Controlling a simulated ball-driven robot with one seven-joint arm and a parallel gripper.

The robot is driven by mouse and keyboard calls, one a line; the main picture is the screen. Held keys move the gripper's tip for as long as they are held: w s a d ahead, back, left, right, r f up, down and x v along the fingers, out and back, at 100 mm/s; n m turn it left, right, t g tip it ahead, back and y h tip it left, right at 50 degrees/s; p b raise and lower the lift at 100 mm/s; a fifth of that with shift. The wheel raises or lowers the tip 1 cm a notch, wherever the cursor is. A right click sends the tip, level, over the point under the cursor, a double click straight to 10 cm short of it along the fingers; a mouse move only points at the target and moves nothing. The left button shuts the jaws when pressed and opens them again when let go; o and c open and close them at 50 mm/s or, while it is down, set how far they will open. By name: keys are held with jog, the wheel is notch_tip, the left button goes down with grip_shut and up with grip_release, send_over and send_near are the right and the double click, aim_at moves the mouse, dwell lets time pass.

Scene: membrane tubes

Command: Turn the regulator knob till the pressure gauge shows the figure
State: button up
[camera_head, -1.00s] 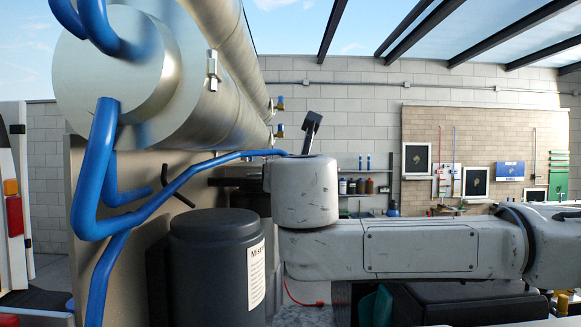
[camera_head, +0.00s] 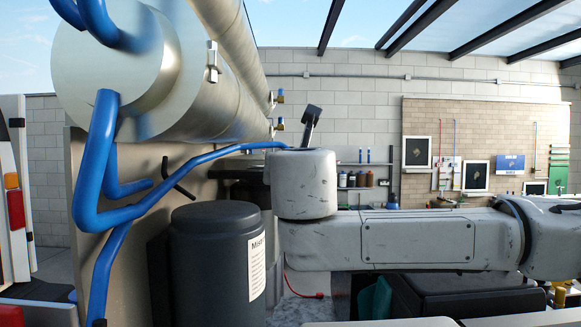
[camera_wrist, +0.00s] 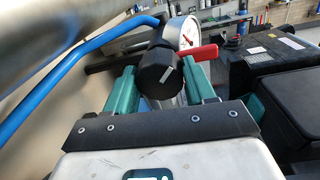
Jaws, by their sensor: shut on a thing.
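In the wrist view the black regulator knob (camera_wrist: 160,72) has a pale mark line on its face, tilted up to the right. My gripper (camera_wrist: 159,69) has its two green fingers on either side of the knob and is shut on it. The round white pressure gauge (camera_wrist: 184,33) is just behind and right of the knob. Its red needle shows, but the figures are too small to read, and the knob hides part of the lower left. In the head view my arm crosses the middle, and the gripper, knob and gauge do not show.
A red lever (camera_wrist: 200,53) lies right beside the right finger. A blue pipe (camera_wrist: 75,62) runs down to the left of the knob. In the head view a dark cylindrical tank (camera_head: 210,262) and large metal membrane tubes (camera_head: 195,75) stand left of my arm.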

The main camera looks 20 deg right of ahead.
jog(key=m+b, duration=0.4)
jog(key=shift+d+m, duration=0.1)
jog(key=shift+m, duration=0.2)
jog(key=o, duration=1)
jog(key=shift+b+v, duration=1.95)
jog(key=shift+v, duration=3.5)
